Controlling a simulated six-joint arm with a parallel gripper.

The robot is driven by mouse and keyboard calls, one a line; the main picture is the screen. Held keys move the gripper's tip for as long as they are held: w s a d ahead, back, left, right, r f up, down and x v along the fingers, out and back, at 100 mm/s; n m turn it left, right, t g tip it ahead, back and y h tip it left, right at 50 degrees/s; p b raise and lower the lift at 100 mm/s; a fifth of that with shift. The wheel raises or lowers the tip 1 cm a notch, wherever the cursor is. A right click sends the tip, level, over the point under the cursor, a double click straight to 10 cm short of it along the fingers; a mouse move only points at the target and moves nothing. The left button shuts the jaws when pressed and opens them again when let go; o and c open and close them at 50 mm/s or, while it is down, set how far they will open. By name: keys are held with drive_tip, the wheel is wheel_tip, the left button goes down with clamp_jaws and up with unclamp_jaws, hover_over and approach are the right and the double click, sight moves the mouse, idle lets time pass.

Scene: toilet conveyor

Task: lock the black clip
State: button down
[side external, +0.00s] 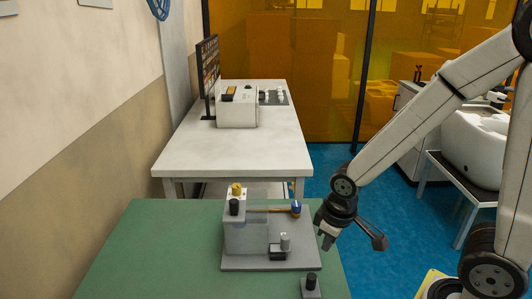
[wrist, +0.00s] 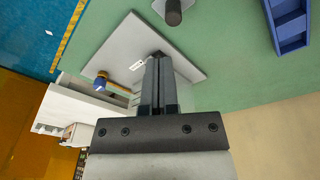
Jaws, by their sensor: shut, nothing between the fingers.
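A grey fixture block (side external: 246,236) stands on a grey base plate (side external: 300,260) on the green table. A small dark part (side external: 278,252) sits at the foot of a grey cylinder on the plate; I cannot tell for sure that it is the black clip. A black knob (side external: 234,207) and a yellow knob (side external: 236,189) are on the block's top left. My gripper (side external: 328,242) is shut and empty, above and right of the plate in the side view. In the wrist view its shut fingers (wrist: 158,75) hide part of the plate (wrist: 125,50).
A blue-capped part (side external: 296,208) sticks out at the block's right. A small black-topped post (side external: 311,283) stands near the front of the table. A blue tray (wrist: 287,22) lies on the green surface.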

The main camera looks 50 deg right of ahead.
sight(235, 208)
drive_tip(key=w+a+n+t+h, duration=0.4)
drive_tip(key=a+n+t, duration=0.3)
drive_tip(key=n, duration=0.7)
drive_tip(key=w+a+n+t+h, duration=0.4)
drive_tip(key=a+n+t, duration=0.3)
drive_tip(key=n, duration=0.7)
drive_tip(key=shift+w+a+f+h, duration=0.25)
drive_tip(key=shift+w+f+h, duration=0.05)
drive_tip(key=shift+w, duration=0.45)
drive_tip(key=shift+w+d, duration=0.1)
drive_tip(key=shift+x, duration=6.9)
